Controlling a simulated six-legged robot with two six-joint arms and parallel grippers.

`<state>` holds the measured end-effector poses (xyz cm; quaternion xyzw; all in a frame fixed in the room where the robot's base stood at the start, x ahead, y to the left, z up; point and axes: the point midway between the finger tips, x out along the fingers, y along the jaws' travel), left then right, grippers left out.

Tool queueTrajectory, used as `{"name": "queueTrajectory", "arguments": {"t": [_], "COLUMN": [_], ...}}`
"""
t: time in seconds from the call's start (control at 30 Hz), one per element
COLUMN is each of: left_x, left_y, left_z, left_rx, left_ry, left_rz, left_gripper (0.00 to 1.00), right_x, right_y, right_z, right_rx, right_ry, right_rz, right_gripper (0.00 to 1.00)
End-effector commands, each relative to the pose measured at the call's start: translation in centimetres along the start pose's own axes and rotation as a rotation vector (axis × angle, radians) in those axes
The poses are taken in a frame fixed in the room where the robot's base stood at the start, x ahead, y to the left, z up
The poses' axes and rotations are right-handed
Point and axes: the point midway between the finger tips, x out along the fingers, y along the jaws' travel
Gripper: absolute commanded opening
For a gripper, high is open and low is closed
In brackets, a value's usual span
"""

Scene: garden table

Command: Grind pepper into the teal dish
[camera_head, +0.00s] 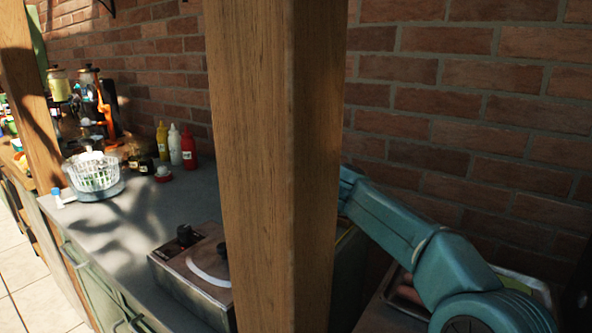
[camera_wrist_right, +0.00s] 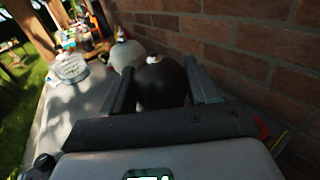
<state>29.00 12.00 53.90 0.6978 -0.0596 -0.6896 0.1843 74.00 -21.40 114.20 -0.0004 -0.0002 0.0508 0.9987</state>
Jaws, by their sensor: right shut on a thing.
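My right arm enters the head view from the right, and its gripper is hidden there behind a wooden post. In the right wrist view my right gripper (camera_wrist_right: 161,82) is shut on a dark rounded thing (camera_wrist_right: 161,88) with a small pale knob on top, apparently the pepper mill. A similar grey rounded thing (camera_wrist_right: 127,55) stands just beyond it. I cannot clearly make out a teal dish; a blue-grey round dish or base (camera_head: 98,192) sits under a clear ribbed bowl on the counter. My left gripper is not in view.
The wooden post (camera_head: 276,160) blocks the middle of the head view. The brick wall (camera_head: 470,100) runs close behind my right arm. A metal stove-like box (camera_head: 190,265) sits on the grey counter (camera_head: 130,235). Yellow, white and red bottles (camera_head: 189,148) stand by the wall.

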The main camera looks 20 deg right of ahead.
Motion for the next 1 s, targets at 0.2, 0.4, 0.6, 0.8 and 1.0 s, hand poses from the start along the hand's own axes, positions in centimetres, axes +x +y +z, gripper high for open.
{"name": "queueTrajectory", "arguments": {"t": [0.2,0.4,0.6,0.8,1.0], "left_x": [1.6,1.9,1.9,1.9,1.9], "left_y": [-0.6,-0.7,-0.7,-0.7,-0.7], "left_z": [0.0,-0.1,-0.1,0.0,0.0], "left_rx": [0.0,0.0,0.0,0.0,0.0], "left_ry": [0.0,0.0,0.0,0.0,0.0], "left_rz": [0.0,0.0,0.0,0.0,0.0], "left_gripper": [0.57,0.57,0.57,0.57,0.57], "right_x": [0.0,0.0,-0.1,-0.1,-0.1], "right_y": [0.1,0.0,0.0,0.0,0.0], "right_z": [-0.2,0.0,0.1,0.1,0.1], "right_rx": [-0.002,0.0,0.001,0.001,0.001], "right_ry": [0.0,0.0,0.0,0.0,0.0], "right_rz": [-0.083,-0.118,-0.123,-0.122,-0.122], "right_gripper": [0.29,0.29,0.29,0.29,0.81]}}
